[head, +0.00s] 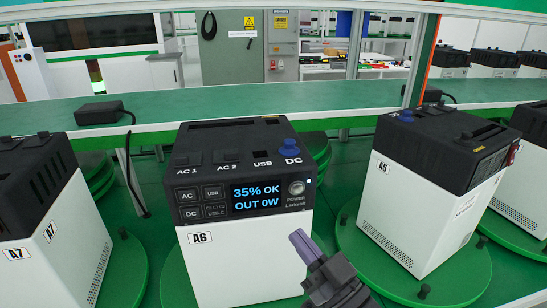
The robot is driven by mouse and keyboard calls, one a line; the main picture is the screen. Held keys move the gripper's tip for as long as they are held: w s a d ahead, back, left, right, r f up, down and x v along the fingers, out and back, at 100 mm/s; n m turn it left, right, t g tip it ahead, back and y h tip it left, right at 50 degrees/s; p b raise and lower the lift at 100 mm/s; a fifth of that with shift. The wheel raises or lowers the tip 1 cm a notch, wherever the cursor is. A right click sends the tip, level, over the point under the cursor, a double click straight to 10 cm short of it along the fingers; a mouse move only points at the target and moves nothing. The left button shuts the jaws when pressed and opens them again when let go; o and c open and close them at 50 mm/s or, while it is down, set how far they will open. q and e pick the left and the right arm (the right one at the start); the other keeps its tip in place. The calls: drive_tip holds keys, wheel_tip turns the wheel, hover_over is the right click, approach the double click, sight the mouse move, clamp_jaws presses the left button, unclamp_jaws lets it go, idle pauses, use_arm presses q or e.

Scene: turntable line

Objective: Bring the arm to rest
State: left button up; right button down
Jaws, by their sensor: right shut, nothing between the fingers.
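My right gripper (303,246) comes in from the bottom edge, right of the middle. Its purple fingertips are shut with nothing between them. It is in front of the lower right part of the power station labelled A6 (250,255); whether it touches the white face I cannot tell. The A6 display (257,196) reads "35% OK" and "OUT 0W", and a round POWER button (296,188) sits beside it. My left gripper is not in view.
Power station A5 (410,225) stands on a green turntable (365,270) at the right, and A7 (40,255) at the left. A green shelf (230,110) runs behind, with a black adapter (100,112) and hanging cable. Gaps between the units are narrow.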

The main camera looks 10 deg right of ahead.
drive_tip(key=s+f+m+g+h, duration=0.1)
drive_tip(key=s+f+g+h, duration=0.25)
drive_tip(key=f, duration=0.25)
drive_tip(key=s+f+m+g+h, duration=0.1)
drive_tip(key=s+f+g+h, duration=0.2)
drive_tip(key=f, duration=0.4)
drive_tip(key=s+d+f+m+g+h, duration=0.1)
drive_tip(key=s+d+f+g+h, duration=0.15)
drive_tip(key=s+g, duration=0.35)
drive_tip(key=s+d+f+m+g+h, duration=0.15)
drive_tip(key=s+f+g, duration=0.25)
drive_tip(key=s, duration=0.4)
wheel_tip(320, 180, down, 17)
drive_tip(key=s+g, duration=0.1)
drive_tip(key=s, duration=0.1)
drive_tip(key=s+d+f+n+g, duration=0.1)
drive_tip(key=s+d+f, duration=0.2)
drive_tip(key=s+f, duration=0.9)
drive_tip(key=shift+s+d+h+b, duration=0.35)
drive_tip(key=shift+s+h+b, duration=0.1)
drive_tip(key=shift+s, duration=0.4)
drive_tip(key=shift+g, duration=0.25)
